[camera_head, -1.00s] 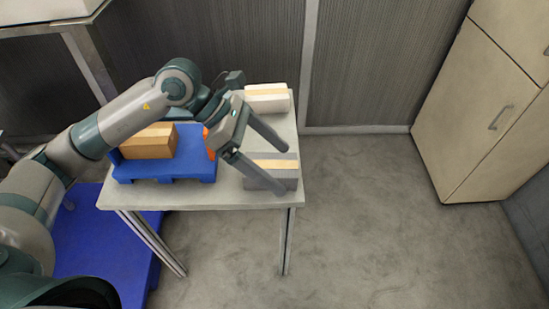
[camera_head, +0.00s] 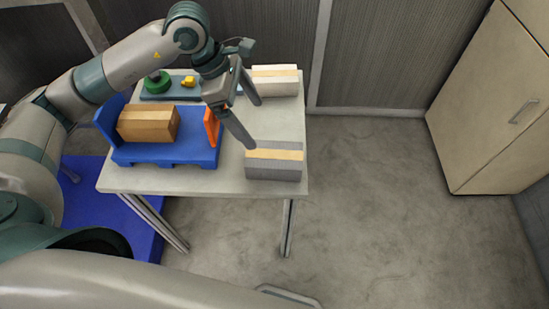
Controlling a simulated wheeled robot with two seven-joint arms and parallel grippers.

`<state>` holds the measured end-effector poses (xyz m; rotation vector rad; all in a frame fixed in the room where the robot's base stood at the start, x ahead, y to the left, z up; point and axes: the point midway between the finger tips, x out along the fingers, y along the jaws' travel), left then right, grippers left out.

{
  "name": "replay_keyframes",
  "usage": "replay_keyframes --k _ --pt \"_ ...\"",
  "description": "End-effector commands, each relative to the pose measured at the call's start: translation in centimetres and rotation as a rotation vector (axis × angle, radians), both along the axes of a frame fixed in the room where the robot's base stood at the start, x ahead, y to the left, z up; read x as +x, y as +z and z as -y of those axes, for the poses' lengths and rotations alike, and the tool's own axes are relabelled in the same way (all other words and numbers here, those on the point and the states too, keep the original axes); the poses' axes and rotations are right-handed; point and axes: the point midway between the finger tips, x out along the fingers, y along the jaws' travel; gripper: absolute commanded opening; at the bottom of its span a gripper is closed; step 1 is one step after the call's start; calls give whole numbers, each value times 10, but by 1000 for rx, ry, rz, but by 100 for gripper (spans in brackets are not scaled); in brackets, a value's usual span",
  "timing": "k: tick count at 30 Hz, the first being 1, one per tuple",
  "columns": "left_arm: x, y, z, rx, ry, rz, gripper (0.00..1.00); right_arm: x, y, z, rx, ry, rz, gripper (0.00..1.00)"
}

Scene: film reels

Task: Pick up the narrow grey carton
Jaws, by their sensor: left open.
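The narrow grey carton (camera_head: 274,172) with a tan strip along its top lies at the near right corner of the table. My left gripper (camera_head: 255,126) is open and empty. Its two fingers point down and to the right, one tip by the carton's far left edge and the other farther back on the table. My right gripper is not in view.
A blue platform (camera_head: 170,152) holds a brown carton (camera_head: 147,124) and an orange piece (camera_head: 212,127). A white carton (camera_head: 275,82) stands at the table's back right. Green (camera_head: 157,83) and yellow (camera_head: 189,82) items sit behind. Floor right of the table (camera_head: 225,181) is clear.

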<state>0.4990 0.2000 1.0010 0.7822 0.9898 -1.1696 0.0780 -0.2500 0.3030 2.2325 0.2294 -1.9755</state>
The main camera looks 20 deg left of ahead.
Motion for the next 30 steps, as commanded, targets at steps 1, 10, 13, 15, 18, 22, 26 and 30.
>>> replay_keyframes --k 1,10,13,15,18,22,26,30 --pt "-1 -4 3 -1 -1 -4 92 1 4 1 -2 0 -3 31" --pt "3 -51 22 -1 0 -6 92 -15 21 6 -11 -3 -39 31" --pt "4 -68 29 -2 0 -7 92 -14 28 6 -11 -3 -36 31" --pt "5 -78 33 -1 0 -5 92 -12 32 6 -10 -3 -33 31" --pt "7 -91 37 -1 0 -5 92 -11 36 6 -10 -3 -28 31" --pt "8 -100 40 -1 1 -1 92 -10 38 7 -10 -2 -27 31" --pt "8 -102 41 -1 0 -1 92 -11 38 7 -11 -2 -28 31" --pt "8 -102 41 -1 0 -1 92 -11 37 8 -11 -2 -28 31"
